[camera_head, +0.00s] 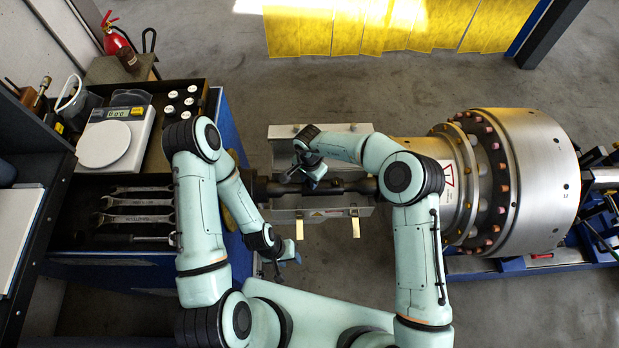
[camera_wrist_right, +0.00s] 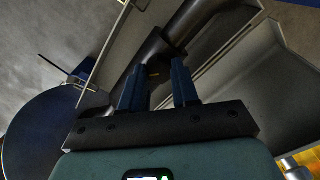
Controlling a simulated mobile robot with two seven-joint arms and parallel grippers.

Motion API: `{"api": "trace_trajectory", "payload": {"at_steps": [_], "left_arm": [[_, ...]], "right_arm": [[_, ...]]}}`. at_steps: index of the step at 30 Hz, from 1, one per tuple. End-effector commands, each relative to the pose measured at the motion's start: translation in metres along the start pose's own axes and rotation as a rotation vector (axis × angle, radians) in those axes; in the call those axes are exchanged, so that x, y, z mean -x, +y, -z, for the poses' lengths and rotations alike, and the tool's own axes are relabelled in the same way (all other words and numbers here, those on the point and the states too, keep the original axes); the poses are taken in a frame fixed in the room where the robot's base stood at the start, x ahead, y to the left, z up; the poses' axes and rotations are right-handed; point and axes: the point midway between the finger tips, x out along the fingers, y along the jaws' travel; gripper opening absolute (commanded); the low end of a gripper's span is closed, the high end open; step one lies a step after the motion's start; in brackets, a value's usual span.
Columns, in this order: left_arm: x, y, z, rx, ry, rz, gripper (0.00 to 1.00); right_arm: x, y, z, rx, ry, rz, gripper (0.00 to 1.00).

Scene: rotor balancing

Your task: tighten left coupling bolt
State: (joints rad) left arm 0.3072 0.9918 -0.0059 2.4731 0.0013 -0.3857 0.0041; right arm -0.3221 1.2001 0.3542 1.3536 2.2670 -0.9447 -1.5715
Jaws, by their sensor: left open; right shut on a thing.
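A dark shaft with couplings (camera_head: 345,187) runs through an open metal guard, toward the large silver rotor drum. It also shows in the right wrist view (camera_wrist_right: 190,22). My right gripper (camera_head: 309,178) is over the shaft, left of the guard's middle. In the right wrist view its blue fingers (camera_wrist_right: 158,88) stand apart on either side of a dark part with a small yellow mark, shut on it. My left gripper (camera_head: 288,258) is open and empty, below the guard and beside the bench. I cannot make out any single coupling bolt.
The open guard (camera_head: 328,208) surrounds the shaft. The rotor drum (camera_head: 535,180) stands at right. The bench at left holds several wrenches (camera_head: 137,201), a scale (camera_head: 103,144) and white-capped bottles (camera_head: 172,109). Yellow curtains (camera_head: 380,28) hang at the back. The floor between is clear.

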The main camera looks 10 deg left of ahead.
Motion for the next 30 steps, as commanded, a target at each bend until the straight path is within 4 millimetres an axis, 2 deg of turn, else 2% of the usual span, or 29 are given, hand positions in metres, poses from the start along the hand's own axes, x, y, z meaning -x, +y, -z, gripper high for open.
{"api": "trace_trajectory", "payload": {"at_steps": [30], "left_arm": [[0.0002, 0.0002, 0.0003, 0.0, 0.0, 0.0, 0.43]], "right_arm": [[0.0013, -0.0005, 0.0009, -0.942, 0.0, 0.002, 0.0]]}}
